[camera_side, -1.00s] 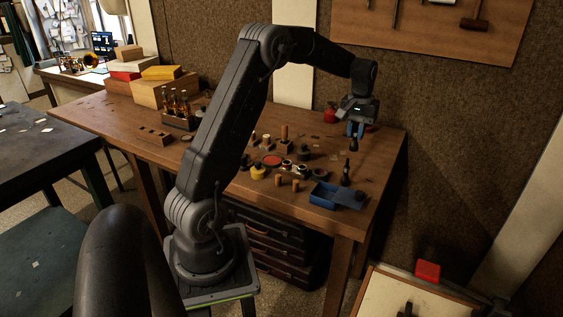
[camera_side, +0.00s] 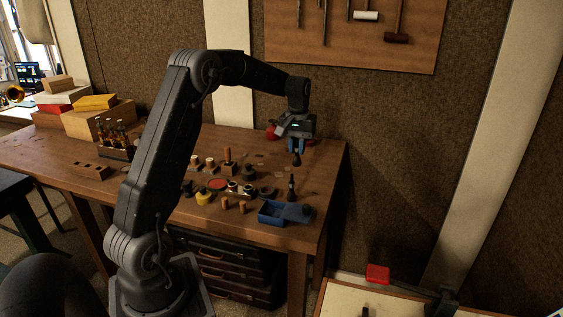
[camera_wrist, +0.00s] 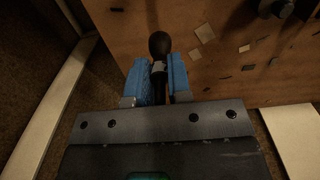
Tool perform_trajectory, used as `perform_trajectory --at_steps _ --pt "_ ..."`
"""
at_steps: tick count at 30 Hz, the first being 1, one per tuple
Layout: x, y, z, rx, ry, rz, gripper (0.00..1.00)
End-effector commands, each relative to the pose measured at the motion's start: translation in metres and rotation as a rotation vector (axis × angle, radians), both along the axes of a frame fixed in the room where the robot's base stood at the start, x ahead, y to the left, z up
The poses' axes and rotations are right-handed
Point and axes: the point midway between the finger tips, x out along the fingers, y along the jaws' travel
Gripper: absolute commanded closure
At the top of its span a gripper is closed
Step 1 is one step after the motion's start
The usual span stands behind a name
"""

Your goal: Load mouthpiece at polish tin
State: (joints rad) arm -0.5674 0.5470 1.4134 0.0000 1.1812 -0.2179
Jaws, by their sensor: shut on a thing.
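My gripper (camera_side: 297,146) is over the right rear part of the wooden workbench, pointing down. In the wrist view its blue fingers (camera_wrist: 157,66) are shut on a dark piece with a rounded end (camera_wrist: 159,44). This dark piece (camera_side: 297,159) shows below the fingertips in the side view; I cannot tell whether it is the mouthpiece. A flat round red-topped tin (camera_side: 217,184) and a yellow tin (camera_side: 204,197) stand among small parts left of and nearer than the gripper. Which one is the polish tin is not clear.
Several pegs and dark discs crowd the middle. A bottle rack (camera_side: 117,152) and stacked boxes (camera_side: 97,118) stand left. A red object (camera_side: 271,133) is behind the gripper.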

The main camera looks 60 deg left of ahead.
Motion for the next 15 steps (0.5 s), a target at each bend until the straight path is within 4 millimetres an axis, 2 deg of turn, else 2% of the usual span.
perform_trajectory --at_steps 10,13,15 --pt "-0.004 0.004 0.0 0.007 0.004 0.002 1.0" --pt "-0.02 0.016 0.001 0.03 0.019 0.008 1.0" --pt "-0.038 0.029 0.001 0.059 0.039 0.013 1.0"
